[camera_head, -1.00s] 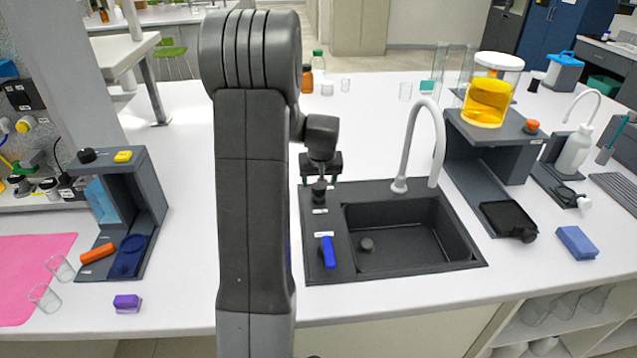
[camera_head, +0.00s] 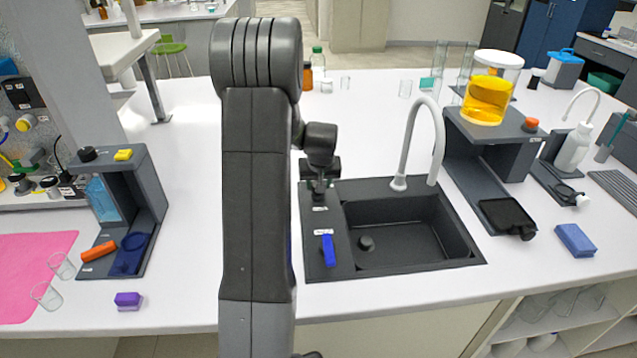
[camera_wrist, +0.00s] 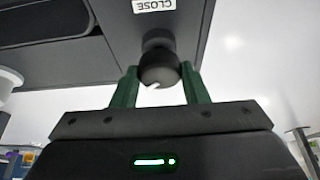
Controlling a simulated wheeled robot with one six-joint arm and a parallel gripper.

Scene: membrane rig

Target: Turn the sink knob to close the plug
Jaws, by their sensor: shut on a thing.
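The dark round sink knob (camera_wrist: 159,66) stands on the sink's panel, with a white marker on it and a label reading CLOSE beside it, upside down in the wrist view. My gripper (camera_wrist: 160,85) has its green fingers on either side of the knob and is shut on it. In the head view my gripper (camera_head: 319,185) is over the back left of the sink panel and hides most of the knob. The dark sink (camera_head: 470,262) has a small round dark plug (camera_head: 366,243) on the basin floor.
A blue lever (camera_head: 328,250) sits on the panel in front of my gripper. The light grey faucet (camera_head: 411,140) rises behind the basin. A grey stand (camera_head: 497,150) with a jar of yellow liquid (camera_head: 487,99) is to the right.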

